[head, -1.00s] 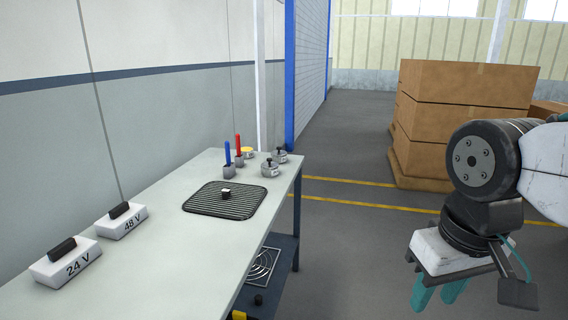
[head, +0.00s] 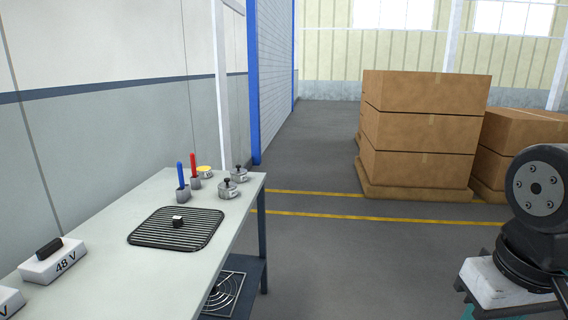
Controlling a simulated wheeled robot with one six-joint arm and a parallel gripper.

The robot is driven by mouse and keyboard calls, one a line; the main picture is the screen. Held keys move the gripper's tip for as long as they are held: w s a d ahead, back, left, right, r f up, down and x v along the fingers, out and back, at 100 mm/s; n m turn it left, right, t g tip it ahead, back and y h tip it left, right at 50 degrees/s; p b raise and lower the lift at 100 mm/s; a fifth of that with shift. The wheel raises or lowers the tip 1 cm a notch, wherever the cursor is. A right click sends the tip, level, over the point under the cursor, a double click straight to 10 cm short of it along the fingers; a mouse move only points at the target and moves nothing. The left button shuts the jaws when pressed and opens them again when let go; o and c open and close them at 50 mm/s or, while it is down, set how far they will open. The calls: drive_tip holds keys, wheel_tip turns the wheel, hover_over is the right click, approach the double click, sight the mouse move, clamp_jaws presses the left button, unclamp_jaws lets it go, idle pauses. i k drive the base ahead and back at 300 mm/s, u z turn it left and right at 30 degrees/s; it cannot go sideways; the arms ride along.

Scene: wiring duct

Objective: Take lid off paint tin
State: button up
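Two small grey tins with black-knobbed lids stand near the far right corner of the workbench (head: 90,265), the nearer one (head: 228,189) and the farther one (head: 239,173). A small round tin with a yellow top (head: 205,171) stands just left of them, partly hidden behind a holder. I cannot tell for sure which is the paint tin.
A blue marker (head: 180,174) and a red marker (head: 194,165) stand in grey holders. A black ribbed mat (head: 160,238) bears a small block (head: 178,222). A 48 V box (head: 50,264) is nearer. Stacked cartons (head: 420,130) stand beyond; floor right of the bench is clear.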

sight(239, 172)
drive_tip(key=z, duration=0.5)
drive_tip(key=i, duration=2.65)
drive_tip(key=u, duration=1.5)
drive_tip(key=i, duration=0.85)
drive_tip(key=u, duration=0.95)
